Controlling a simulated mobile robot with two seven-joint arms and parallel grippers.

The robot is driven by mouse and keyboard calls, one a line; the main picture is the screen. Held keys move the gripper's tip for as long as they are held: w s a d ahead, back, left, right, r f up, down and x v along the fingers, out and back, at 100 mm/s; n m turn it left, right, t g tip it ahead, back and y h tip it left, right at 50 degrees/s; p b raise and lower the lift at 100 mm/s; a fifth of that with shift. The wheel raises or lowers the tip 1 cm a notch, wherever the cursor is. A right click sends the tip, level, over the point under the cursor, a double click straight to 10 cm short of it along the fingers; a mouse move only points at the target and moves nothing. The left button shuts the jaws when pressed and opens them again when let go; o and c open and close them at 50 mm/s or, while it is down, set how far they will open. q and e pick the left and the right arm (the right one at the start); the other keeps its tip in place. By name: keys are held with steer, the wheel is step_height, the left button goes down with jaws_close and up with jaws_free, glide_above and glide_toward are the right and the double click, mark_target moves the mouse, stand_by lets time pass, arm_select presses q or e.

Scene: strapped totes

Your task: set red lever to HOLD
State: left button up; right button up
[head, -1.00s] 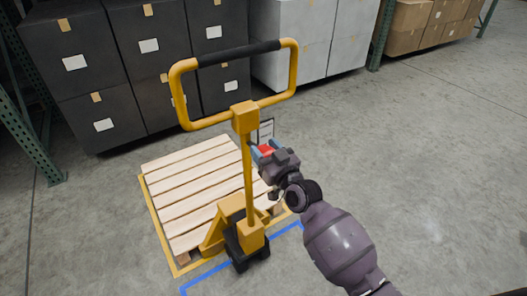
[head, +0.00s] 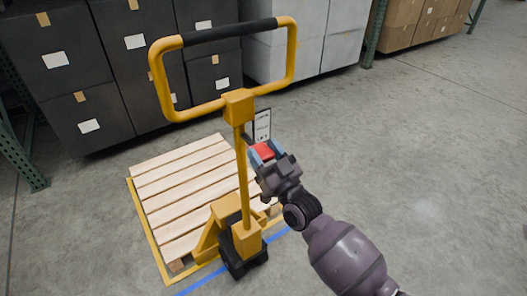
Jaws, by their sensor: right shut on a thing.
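The red lever (head: 263,151) shows as a red piece between the fingers of my right gripper (head: 264,154), just right of the yellow pallet jack's upright post (head: 243,180). My right gripper is shut on it, and the arm reaches in from the lower right. A small white label plate (head: 262,125) with dark marks stands right behind the lever. Its marks are too small to read, so I cannot tell which position the lever is at. My left gripper is not in view.
The pallet jack has a large yellow loop handle (head: 165,90) with a black grip. Its base stands at a wooden pallet (head: 185,190) inside yellow floor lines. Black totes (head: 60,65), grey totes and cardboard boxes (head: 418,25) line the back. The concrete floor at right is clear.

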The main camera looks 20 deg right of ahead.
steer(key=o, duration=1.1)
steer(key=shift+o, duration=0.9)
steer(key=v, duration=1)
steer(key=shift+s+f, duration=0.15)
steer(key=shift+s, duration=0.2)
steer(key=shift+d, duration=0.1)
steer(key=s+d+f+m+g+h+p, duration=0.1)
steer(key=s+d+f+g+h, duration=0.2)
steer(key=s+f, duration=0.5)
steer(key=s+d+f+m+g+h+p, duration=0.1)
steer(key=s+d+f+g+h, duration=0.3)
steer(key=s, duration=0.9)
step_height(320, 180, down, 4)
steer(key=d+g+p, duration=0.1)
steer(key=d+g, duration=0.1)
steer(key=g, duration=0.1)
steer(key=shift+s+g, duration=0.35)
steer(key=shift+g, duration=0.05)
